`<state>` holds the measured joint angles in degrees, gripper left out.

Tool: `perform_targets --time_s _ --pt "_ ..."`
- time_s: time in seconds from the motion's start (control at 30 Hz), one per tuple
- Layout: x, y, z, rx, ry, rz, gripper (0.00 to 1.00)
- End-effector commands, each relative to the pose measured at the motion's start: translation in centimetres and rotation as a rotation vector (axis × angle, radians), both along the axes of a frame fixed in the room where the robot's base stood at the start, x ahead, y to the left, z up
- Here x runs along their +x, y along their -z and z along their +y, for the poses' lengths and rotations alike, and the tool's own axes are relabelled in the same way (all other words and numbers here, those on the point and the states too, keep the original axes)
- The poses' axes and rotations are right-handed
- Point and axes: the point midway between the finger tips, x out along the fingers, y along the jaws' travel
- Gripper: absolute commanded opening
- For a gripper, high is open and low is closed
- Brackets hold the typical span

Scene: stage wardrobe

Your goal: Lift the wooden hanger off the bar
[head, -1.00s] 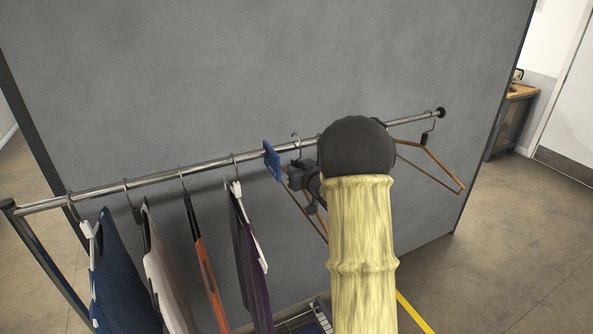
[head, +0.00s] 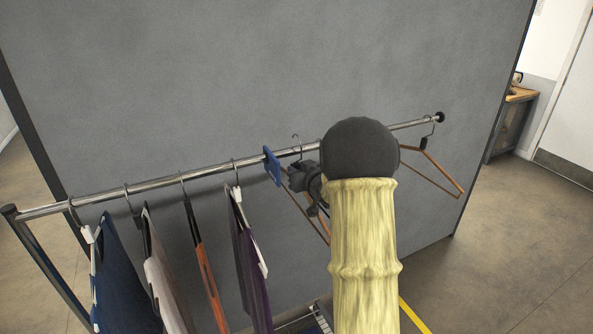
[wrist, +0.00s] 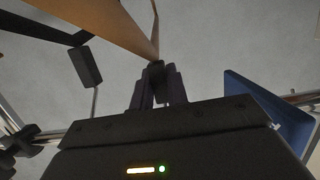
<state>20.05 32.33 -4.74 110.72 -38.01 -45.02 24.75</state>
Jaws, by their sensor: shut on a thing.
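My gripper (head: 300,176) is just below the bar (head: 215,172), partly hidden behind my own arm. It is shut on the dark neck of a wooden hanger (head: 318,226). In the wrist view that dark neck (wrist: 155,70) sits between the fingertips. The hanger's metal hook (head: 297,141) shows at the bar, its top standing above the bar. I cannot tell whether the hook touches the bar. My arm hides much of this hanger.
A second wooden hanger (head: 446,182) hangs near the bar's right end. A blue divider (head: 272,166) is on the bar close left of my gripper. Several clothes hang further left, including a purple one (head: 250,255). A grey panel (head: 230,80) stands behind the rail.

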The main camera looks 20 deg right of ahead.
Motion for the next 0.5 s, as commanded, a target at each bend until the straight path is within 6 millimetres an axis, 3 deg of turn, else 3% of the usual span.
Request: perform_targets --time_s 0.5 --pt "-2.1 0.0 -0.1 0.0 0.001 -0.001 0.0"
